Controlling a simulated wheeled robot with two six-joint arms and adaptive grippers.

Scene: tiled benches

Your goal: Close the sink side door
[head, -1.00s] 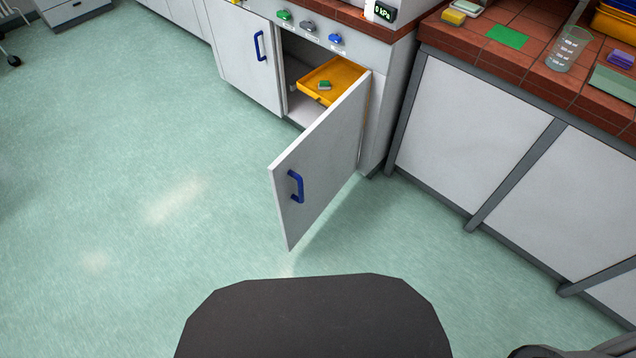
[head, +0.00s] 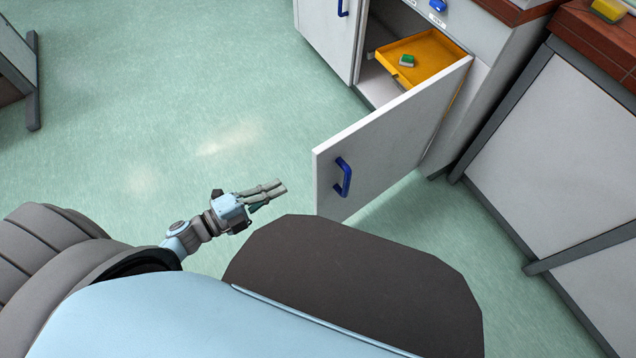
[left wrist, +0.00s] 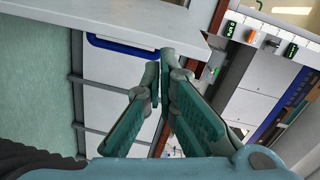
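The sink side door (head: 400,130) is a white panel that stands wide open, swung out from the cabinet over the floor. Its blue handle (head: 343,177) is on the outer face near the free edge. My left gripper (head: 272,193) is left of the door's free edge, apart from it, with its fingers pointing toward the door. In the left wrist view its fingertips (left wrist: 160,72) come together with nothing between them. A pale panel with a blue bar (left wrist: 120,45), which looks like the door and handle, is beyond the fingertips there. My right gripper is not in view.
The open cabinet holds a yellow tray (head: 440,50) with a small green block (head: 407,61). The neighbouring cabinet door (head: 325,30) is closed. A tiled bench with white panels (head: 570,150) stands at the right. The green floor (head: 200,90) left of the door is clear.

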